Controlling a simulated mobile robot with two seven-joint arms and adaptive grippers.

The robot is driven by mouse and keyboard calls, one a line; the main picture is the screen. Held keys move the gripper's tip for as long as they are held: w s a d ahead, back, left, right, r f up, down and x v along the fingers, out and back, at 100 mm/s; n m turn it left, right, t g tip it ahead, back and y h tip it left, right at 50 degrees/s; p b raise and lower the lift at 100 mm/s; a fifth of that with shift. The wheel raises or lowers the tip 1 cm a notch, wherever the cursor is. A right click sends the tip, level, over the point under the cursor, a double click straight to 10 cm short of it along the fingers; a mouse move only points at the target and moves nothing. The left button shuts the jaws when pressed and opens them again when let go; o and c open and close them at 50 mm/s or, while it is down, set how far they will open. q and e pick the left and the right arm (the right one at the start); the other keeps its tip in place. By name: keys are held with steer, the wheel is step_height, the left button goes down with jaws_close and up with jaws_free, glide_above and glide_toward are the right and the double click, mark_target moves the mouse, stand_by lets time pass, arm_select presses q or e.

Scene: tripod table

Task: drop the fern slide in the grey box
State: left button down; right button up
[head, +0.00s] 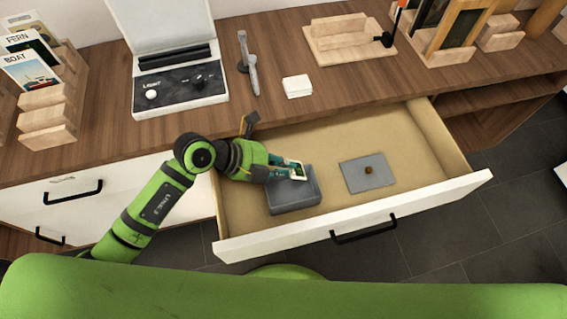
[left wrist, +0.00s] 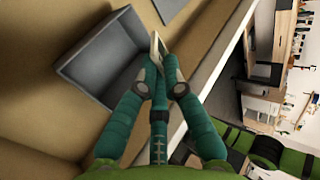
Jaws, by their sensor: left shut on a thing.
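The grey box (head: 297,202) sits without its lid in the open drawer, toward the drawer's left end. In the left wrist view the box (left wrist: 72,72) is open and the part of its inside that shows looks empty. My left gripper (head: 279,168) is shut on a small pale-framed slide (head: 297,170) with a dark green picture; I cannot read a label on it. In the left wrist view the fingertips (left wrist: 157,66) pinch the slide (left wrist: 159,46) beside the box's rim, on the drawer-front side. My right gripper is not in view.
A grey lid (head: 367,174) with a brown knob lies flat in the drawer (head: 432,143), right of the box. On the table stand a light box (head: 180,88), a wooden rack (head: 55,115) with FERN and BOAT cards, a white pad (head: 297,86) and a wooden stand (head: 347,42).

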arm_select(q)
step_height(320, 180, down, 9)
steer(key=b, duration=0.5)
steer(key=shift+f, duration=0.2)
steer(key=shift+f+b, duration=0.95)
steer(key=shift+f, duration=0.55)
steer(key=shift+s+a+f, duration=0.1)
steer(key=c, duration=1.3)
jaws_free()
steer(key=shift+f, duration=0.1)
steer(key=shift+o, duration=1)
